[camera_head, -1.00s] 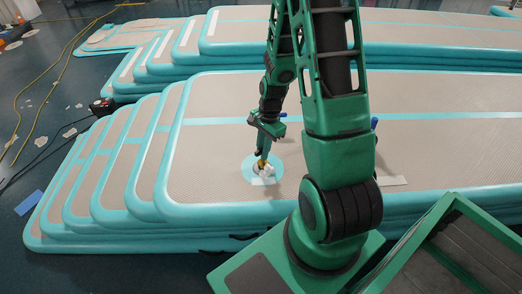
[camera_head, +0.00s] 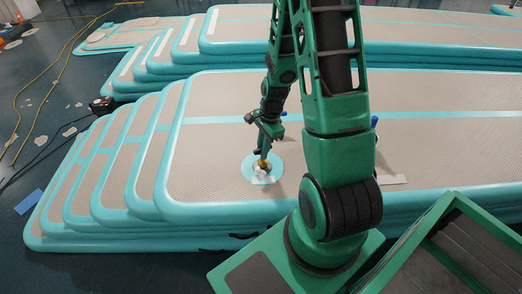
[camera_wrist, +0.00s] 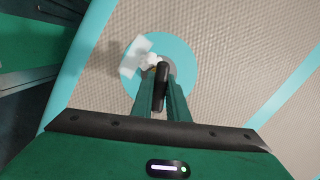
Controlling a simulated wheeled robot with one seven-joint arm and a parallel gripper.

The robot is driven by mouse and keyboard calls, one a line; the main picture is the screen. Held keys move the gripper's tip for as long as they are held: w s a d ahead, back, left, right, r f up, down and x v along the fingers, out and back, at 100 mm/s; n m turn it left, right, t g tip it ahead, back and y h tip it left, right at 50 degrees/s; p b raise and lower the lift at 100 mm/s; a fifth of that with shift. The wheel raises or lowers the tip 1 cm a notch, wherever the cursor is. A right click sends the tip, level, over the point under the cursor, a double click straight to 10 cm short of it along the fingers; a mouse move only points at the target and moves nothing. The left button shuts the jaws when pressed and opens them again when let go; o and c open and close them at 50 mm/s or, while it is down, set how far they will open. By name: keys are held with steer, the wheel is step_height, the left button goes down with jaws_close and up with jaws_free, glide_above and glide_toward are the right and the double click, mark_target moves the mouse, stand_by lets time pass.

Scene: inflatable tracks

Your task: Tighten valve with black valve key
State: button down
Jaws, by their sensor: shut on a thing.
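My gripper (camera_head: 263,158) is shut on the black valve key (camera_wrist: 162,84), which shows as a dark bar between the fingers in the wrist view. In the head view the gripper points down over the valve (camera_head: 261,167), which sits in a round teal patch (camera_head: 273,178) on the top inflatable track. The patch also shows in the wrist view (camera_wrist: 186,66). The key's lower end is over the valve; whether it is seated is hidden by the fingers. A whitish piece (camera_wrist: 137,56) lies beside the key on the patch.
Stacked beige and teal inflatable tracks (camera_head: 215,115) fill the middle, with more stacks (camera_head: 240,40) behind. A small blue object (camera_head: 374,121) stands on the track right of my arm. A black and red device (camera_head: 102,106) sits at the left. Cables (camera_head: 45,100) lie on the floor.

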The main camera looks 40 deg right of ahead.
steer(key=m+t, duration=0.1)
steer(key=m, duration=0.6)
stand_by(0.4)
steer(key=shift+n, duration=0.5)
steer(key=shift+r, duration=3.5)
